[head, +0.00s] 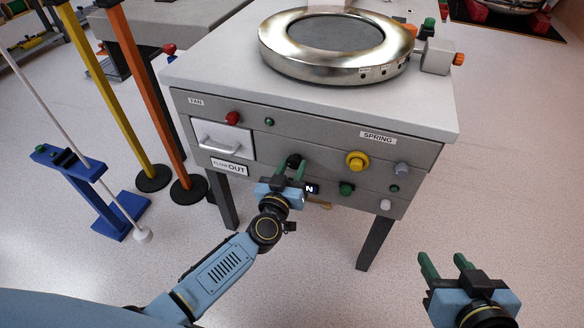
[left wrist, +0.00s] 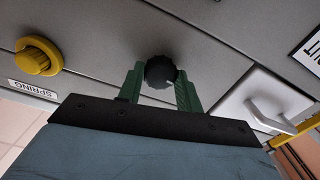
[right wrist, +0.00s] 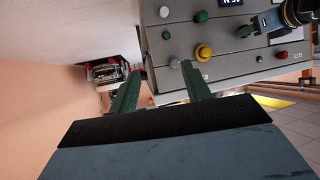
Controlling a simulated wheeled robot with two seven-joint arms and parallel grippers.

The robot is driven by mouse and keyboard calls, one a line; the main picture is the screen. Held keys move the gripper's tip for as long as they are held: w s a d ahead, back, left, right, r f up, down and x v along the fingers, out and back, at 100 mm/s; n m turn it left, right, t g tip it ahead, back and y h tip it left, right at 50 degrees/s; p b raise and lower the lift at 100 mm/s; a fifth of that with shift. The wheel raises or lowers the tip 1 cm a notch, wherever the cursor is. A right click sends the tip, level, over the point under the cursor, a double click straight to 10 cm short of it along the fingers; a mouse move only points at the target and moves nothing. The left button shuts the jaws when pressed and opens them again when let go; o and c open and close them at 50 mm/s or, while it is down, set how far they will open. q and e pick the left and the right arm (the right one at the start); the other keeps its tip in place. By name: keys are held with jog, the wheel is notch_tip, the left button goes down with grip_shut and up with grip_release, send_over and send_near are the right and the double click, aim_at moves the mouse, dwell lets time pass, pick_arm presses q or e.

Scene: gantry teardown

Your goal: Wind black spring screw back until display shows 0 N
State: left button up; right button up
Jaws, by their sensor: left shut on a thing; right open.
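The black spring screw (head: 294,160) is a dark ribbed knob on the grey front panel. My left gripper (head: 290,171) is shut on it. In the left wrist view the screw (left wrist: 160,72) sits between the two green fingers. The small dark display (head: 311,189) is just right of my left gripper and partly hidden by it; an N shows, the number does not. In the right wrist view the display (right wrist: 232,2) is cut off at the top edge and its value is not readable. My right gripper (head: 444,262) is open and empty, right of the cabinet.
The panel also has a yellow knob (head: 357,161) under the SPRING label, a green knob (head: 346,189), a red knob (head: 232,118) and a white-handled drawer (head: 222,139). A metal ring (head: 338,45) lies on top. Yellow and orange posts stand left.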

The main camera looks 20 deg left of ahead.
jog(key=shift+f, duration=0.1)
pick_arm(q)
jog(key=shift+n, duration=1.2)
jog(key=shift+n+p, duration=0.35)
jog(key=shift+n, duration=1.35)
jog(key=n, duration=0.2)
jog(key=shift+n, duration=1.3)
jog(key=n, duration=0.3)
jog(key=shift+n+b, duration=0.3)
jog(key=shift+b, duration=0.1)
jog(key=shift+n+b, duration=0.4)
jog(key=shift+n, duration=1.5)
pick_arm(e)
jog(key=shift+w+a+r+t+y, duration=0.15)
jog(key=shift+w+a+r+t, duration=0.1)
jog(key=shift+r+t, duration=0.2)
jog(key=shift+w+a+r+t+y, duration=0.1)
jog(key=shift+w+r+t, duration=0.2)
jog(key=shift+r, duration=0.3)
jog(key=shift+w+a+r+t+y, duration=0.15)
jog(key=shift+w+a+r+t, duration=0.05)
jog(key=shift+r+t, duration=0.3)
